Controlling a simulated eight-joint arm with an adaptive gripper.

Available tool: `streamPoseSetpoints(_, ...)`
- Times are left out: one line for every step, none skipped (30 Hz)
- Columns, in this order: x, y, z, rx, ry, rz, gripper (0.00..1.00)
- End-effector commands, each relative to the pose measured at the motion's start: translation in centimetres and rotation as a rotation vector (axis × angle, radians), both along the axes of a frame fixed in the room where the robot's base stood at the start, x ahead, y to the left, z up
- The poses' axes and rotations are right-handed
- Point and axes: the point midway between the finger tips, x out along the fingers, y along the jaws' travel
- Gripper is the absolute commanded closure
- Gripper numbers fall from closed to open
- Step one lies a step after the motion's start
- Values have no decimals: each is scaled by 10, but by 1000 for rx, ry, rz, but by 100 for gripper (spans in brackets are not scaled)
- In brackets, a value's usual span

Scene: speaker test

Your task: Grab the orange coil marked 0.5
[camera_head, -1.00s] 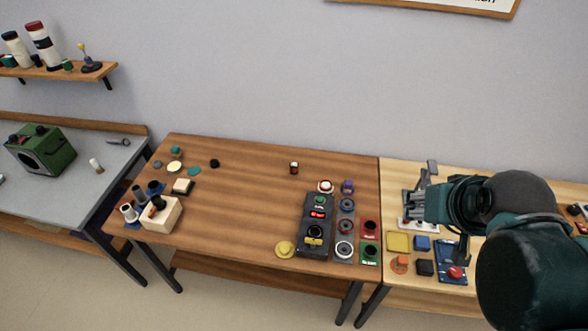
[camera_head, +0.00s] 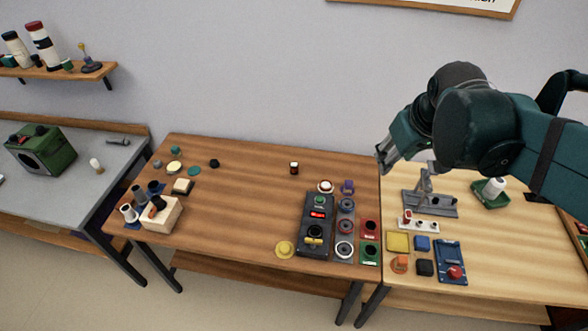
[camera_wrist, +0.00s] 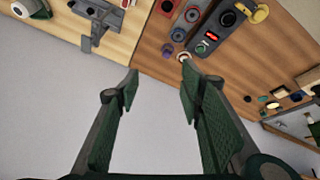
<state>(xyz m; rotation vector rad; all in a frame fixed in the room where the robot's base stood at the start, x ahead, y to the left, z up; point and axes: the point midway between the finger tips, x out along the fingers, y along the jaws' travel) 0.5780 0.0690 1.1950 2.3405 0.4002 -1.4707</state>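A small orange item (camera_head: 399,263), likely the orange coil, lies near the front of the light wood bench at the right in the head view; I cannot read any mark on it. It sits below a yellow block (camera_head: 398,241) and left of a black block (camera_head: 425,268). My gripper (camera_head: 386,160) hangs in the air above the seam between the two wooden benches, well apart from the orange item. In the wrist view, my gripper (camera_wrist: 158,82) is open with nothing between its fingers. I cannot make out the orange item in the wrist view.
A dark control box (camera_head: 316,224) with a red display stands beside a row of round pieces. A grey metal stand (camera_head: 430,203) and a green tray (camera_head: 490,194) with a white spool stand on the light bench. The middle of the brown bench (camera_head: 245,205) is clear.

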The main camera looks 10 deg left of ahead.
Motion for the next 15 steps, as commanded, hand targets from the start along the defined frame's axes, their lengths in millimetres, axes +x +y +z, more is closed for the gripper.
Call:
streamPoseSetpoints(9, 5, 0, -6, 8, 20, 62)
streamPoseSetpoints(13, 8, -1, -12, 13, 33, 62)
streamPoseSetpoints(19, 12, -2, -18, 18, 49, 62)
streamPoseSetpoints(23, 14, -3, -22, 23, 62, 62)
streamPoseSetpoints(27, 17, -4, -28, 28, 75, 62)
streamPoseSetpoints(33, 21, -5, -34, 34, 90, 62)
streamPoseSetpoints(37, 23, -6, -37, 39, 103, 62)
streamPoseSetpoints(42, 26, -7, -43, 44, 116, 62)
streamPoseSetpoints(48, 30, -8, -48, 50, 133, 62)
streamPoseSetpoints(52, 33, -9, -53, 54, 145, 62)
streamPoseSetpoints(56, 37, -11, -57, 58, 159, 62)
streamPoseSetpoints(62, 40, -13, -62, 65, 175, 62)
streamPoseSetpoints(66, 43, -14, -68, 69, 188, 62)
streamPoseSetpoints(70, 46, -16, -72, 74, 201, 62)
streamPoseSetpoints(76, 50, -18, -78, 79, 217, 62)
